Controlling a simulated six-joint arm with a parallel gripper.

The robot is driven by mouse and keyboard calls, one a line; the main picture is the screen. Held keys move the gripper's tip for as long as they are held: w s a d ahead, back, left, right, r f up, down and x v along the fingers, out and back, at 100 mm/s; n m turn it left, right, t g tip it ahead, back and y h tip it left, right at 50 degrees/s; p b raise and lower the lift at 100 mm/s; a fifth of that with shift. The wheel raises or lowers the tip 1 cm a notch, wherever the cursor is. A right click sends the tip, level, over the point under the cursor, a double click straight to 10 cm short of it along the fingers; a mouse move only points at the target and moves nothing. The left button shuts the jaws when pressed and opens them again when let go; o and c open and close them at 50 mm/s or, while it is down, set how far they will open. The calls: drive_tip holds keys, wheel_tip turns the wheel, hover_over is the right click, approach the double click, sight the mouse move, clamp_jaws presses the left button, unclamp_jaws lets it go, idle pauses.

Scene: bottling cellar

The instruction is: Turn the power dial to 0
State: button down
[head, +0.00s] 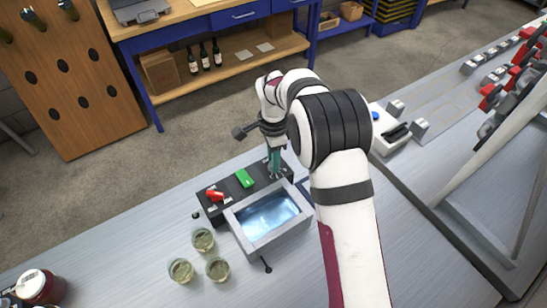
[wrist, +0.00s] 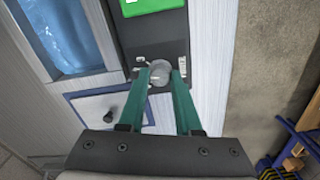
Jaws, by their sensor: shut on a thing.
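The power dial (wrist: 160,73) is a round grey knob with white markings around it on a black panel (wrist: 163,30). My gripper (wrist: 162,76) has its two green fingers closed on either side of the dial in the wrist view. In the head view my gripper (head: 275,168) reaches down to the right end of the black panel (head: 230,191), and its fingers largely hide the dial. The markings are too small to read, so I cannot tell which setting the dial points to.
The panel also carries a green switch (head: 244,178) and a red switch (head: 215,195). A water-filled bath (head: 240,241) stands in front. Several glass beakers (head: 203,239) stand to its left. A white device (head: 391,133) is at right. The front bench (head: 330,270) has free room.

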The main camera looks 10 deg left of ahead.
drive_tip(key=shift+n, duration=0.3)
drive_tip(key=n, duration=1.1)
drive_tip(key=shift+n, duration=0.3)
idle(0.4)
drive_tip(key=c, duration=0.6)
unclamp_jaws()
wheel_tip(320, 180, up, 16)
